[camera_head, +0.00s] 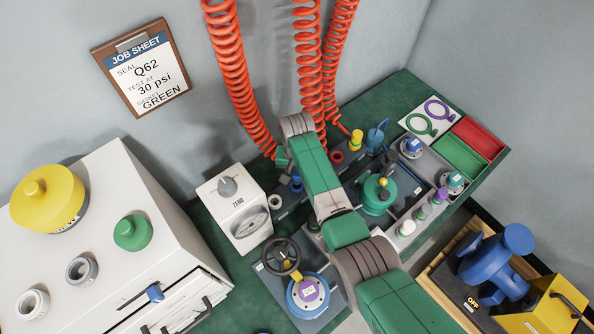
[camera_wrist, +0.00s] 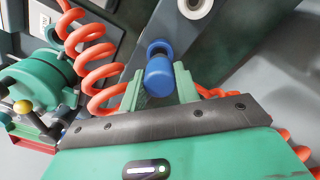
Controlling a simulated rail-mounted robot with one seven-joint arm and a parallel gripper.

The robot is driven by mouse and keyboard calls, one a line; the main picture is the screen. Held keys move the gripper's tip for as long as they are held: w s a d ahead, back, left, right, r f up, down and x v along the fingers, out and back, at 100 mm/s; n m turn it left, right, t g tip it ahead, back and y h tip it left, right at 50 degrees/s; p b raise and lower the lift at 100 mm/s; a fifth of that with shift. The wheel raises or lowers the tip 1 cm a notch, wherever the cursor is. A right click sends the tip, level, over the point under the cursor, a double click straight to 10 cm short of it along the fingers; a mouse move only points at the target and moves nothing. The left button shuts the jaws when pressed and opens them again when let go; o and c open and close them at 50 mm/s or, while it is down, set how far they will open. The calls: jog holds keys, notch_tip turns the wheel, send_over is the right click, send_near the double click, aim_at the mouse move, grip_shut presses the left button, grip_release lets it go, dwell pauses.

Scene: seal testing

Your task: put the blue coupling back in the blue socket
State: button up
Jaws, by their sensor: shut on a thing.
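The blue coupling (camera_wrist: 160,76) is a short blue cylinder between the two green fingers of my gripper (camera_wrist: 160,92), which is shut on it. A blue ring on the grey strip, seemingly the blue socket (camera_wrist: 158,48), shows just beyond the coupling's far end in the wrist view. The coupling's end lies close to the ring and lined up with it; I cannot tell whether it is seated. In the head view, a small blue part (camera_head: 296,184) shows on the strip beside my arm. My arm hides most of the fingers there.
A white socket (camera_head: 275,203) is near the blue one, with a red socket (camera_head: 337,158) and a yellow fitting (camera_head: 356,138) farther along the strip. Orange coiled hoses (camera_head: 237,75) hang close by. The white gauge box (camera_head: 234,208) stands left; a green-topped vessel (camera_head: 377,194) stands right.

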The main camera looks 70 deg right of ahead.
jog(key=shift+f+b, duration=0.95)
jog(key=shift+f, duration=0.4)
dwell(0.4)
jog(key=o, duration=1.1)
notch_tip(320, 180, up, 8)
jog(key=p, duration=0.3)
jog(key=shift+f, duration=0.1)
